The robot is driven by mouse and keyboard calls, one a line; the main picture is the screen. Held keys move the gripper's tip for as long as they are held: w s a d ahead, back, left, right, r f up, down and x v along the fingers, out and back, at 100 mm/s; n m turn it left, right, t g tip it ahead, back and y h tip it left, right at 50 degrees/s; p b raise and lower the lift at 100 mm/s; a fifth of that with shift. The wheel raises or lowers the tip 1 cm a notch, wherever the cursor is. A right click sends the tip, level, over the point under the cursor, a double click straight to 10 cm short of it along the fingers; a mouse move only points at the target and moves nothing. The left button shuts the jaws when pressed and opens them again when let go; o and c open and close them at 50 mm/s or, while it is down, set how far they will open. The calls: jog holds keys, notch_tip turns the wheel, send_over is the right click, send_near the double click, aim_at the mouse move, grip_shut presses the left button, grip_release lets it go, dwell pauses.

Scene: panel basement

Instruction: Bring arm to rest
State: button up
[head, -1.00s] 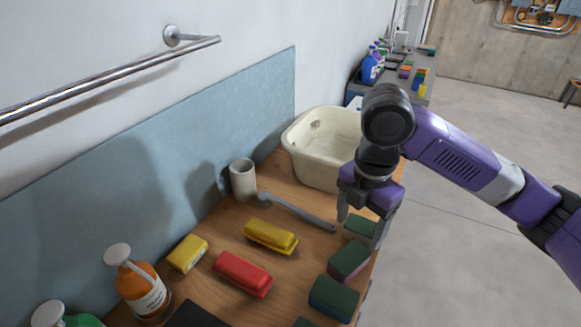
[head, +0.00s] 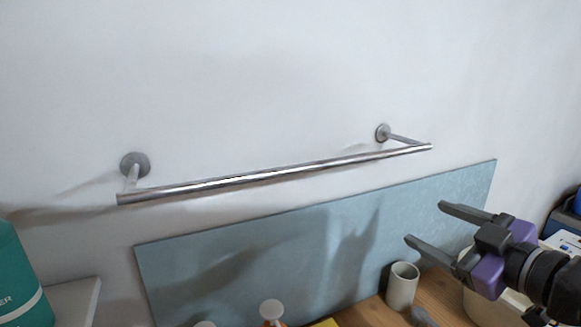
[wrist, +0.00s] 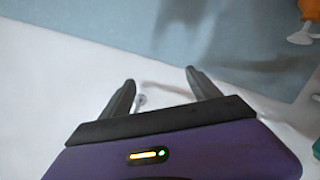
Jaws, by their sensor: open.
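My gripper (head: 424,223) is at the lower right of the head view, raised above the wooden counter (head: 443,300). Its two dark fingers point left toward the wall and are spread apart with nothing between them. In the wrist view the gripper (wrist: 158,78) also shows open fingers, with the white wall beyond them. My arm comes in from the right edge, and most of it is out of view.
A metal rail (head: 280,174) is fixed to the white wall, above a blue-grey panel (head: 300,255). A pale cup (head: 402,286) stands on the counter below my gripper. A cream basin (head: 481,306) is partly hidden behind my arm. A teal bottle (head: 20,275) is at far left.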

notch_tip(320, 180, up, 5)
jog(key=s+m+t+h, duration=0.2)
jog(key=m+t+h, duration=0.1)
jog(key=m+t, duration=0.35)
jog(key=s+a+f+m+g+h, duration=0.1)
jog(key=s+a+f+g, duration=0.2)
jog(key=s+f, duration=1.2)
jog(key=s+a+f+m+g+h, duration=0.1)
jog(key=s+a+f+g, duration=0.3)
jog(key=s+f, duration=1.1)
jog(key=s+a+m, duration=0.1)
jog(key=s, duration=0.6)
jog(key=shift+s+a+f, duration=0.15)
jog(key=shift+s+f, duration=0.1)
